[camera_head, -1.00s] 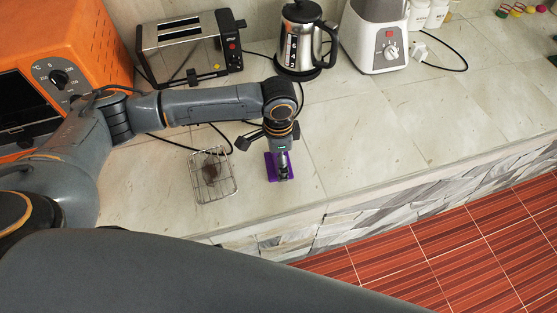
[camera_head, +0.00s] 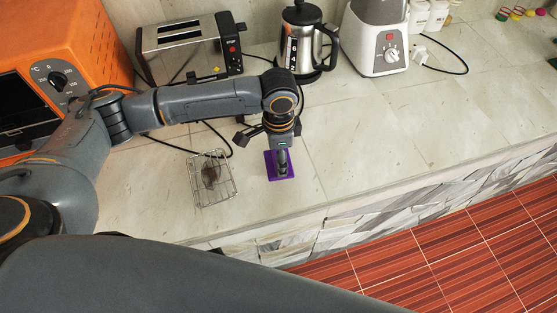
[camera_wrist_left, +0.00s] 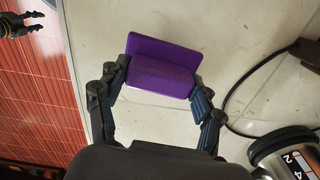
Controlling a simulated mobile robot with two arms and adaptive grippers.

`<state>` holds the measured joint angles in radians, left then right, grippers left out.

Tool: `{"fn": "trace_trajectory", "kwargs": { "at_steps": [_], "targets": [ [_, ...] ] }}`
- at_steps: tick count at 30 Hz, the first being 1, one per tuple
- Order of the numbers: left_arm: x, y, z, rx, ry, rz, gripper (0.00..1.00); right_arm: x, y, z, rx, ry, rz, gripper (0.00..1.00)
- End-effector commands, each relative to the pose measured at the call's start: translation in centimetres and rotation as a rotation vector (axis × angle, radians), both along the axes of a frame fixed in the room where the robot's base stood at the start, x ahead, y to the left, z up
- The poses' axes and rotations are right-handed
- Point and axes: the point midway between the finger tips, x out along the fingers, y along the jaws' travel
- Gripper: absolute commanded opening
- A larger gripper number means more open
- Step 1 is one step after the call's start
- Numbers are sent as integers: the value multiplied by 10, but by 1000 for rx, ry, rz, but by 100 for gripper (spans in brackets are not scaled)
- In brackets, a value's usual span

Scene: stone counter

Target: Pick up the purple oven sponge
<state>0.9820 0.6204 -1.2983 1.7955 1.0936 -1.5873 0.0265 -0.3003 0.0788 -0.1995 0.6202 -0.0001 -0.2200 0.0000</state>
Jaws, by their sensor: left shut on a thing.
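The purple oven sponge (camera_head: 271,165) is at the front part of the stone counter, below my left gripper (camera_head: 283,169). It is a purple block with a wider flat purple plate, and it also shows in the left wrist view (camera_wrist_left: 160,74). There my left gripper (camera_wrist_left: 160,73) has one finger against each end of the block and is shut on it. I cannot tell whether the sponge touches the counter. My right gripper (camera_wrist_left: 34,22) shows small in the top left corner of the left wrist view, over the red floor, its fingers apart and empty.
A wire rack (camera_head: 196,185) with a dark brown piece in it stands just left of the sponge. A toaster (camera_head: 190,50), kettle (camera_head: 327,45), blender (camera_head: 377,45) and orange oven (camera_head: 75,30) stand behind. The counter (camera_head: 400,140) to the right is clear.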

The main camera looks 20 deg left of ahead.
Motion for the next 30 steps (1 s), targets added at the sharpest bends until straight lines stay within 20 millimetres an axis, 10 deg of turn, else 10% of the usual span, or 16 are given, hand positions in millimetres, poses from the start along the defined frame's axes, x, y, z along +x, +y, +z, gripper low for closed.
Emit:
{"fn": "trace_trajectory", "kwargs": {
  "at_steps": [10,21,30],
  "targets": [
    [-48,30,71,1,-5,-1,36,1,-1,-13,-2,-1,0,40],
    [-109,64,101,1,-3,1,36,1,-1,-22,-2,-1,1,40],
    [-121,71,107,0,-1,2,36,1,-1,-22,-2,-1,1,40]
  ]
}}
